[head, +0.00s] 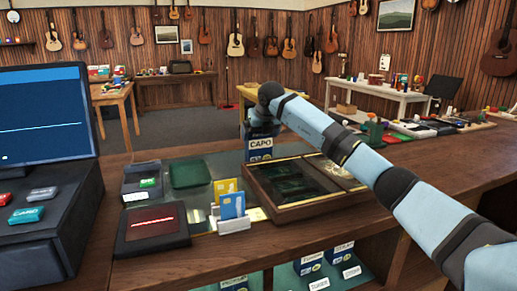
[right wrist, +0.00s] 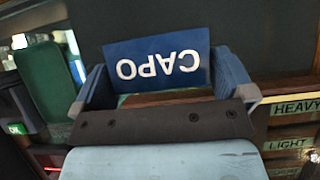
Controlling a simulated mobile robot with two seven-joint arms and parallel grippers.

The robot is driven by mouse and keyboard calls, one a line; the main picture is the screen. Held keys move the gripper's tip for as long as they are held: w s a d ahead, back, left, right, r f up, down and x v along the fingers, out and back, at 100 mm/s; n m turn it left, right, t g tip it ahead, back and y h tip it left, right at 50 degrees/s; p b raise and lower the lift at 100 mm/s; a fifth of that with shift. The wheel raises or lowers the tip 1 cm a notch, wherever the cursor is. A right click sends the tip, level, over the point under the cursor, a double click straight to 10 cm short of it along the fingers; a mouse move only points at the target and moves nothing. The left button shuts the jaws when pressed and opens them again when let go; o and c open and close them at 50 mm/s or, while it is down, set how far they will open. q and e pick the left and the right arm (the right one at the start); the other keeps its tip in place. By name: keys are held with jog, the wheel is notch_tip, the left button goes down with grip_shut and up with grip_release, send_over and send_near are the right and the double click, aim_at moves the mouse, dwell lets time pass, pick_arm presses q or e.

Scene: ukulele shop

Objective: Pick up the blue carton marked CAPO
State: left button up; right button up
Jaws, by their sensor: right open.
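The blue carton marked CAPO (head: 260,143) stands upright at the back of the counter, behind the framed display tray. Its lower part shows a white label band. My right gripper (head: 262,123) reaches over from the right and is at the top of the carton, hiding its upper end. In the right wrist view the carton's blue CAPO face (right wrist: 158,60) appears upside down between the two spread fingers of my right gripper (right wrist: 162,68). I cannot tell whether either finger touches it. My left gripper is not in view.
A wooden-framed display tray (head: 284,208) lies in front of the carton. A monitor (head: 42,115) stands at far left. Small goods line the counter at right.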

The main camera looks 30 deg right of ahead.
jog(key=x, duration=0.3)
jog(key=shift+s+r, duration=0.1)
jog(key=c, duration=0.7)
jog(key=shift+r, duration=0.1)
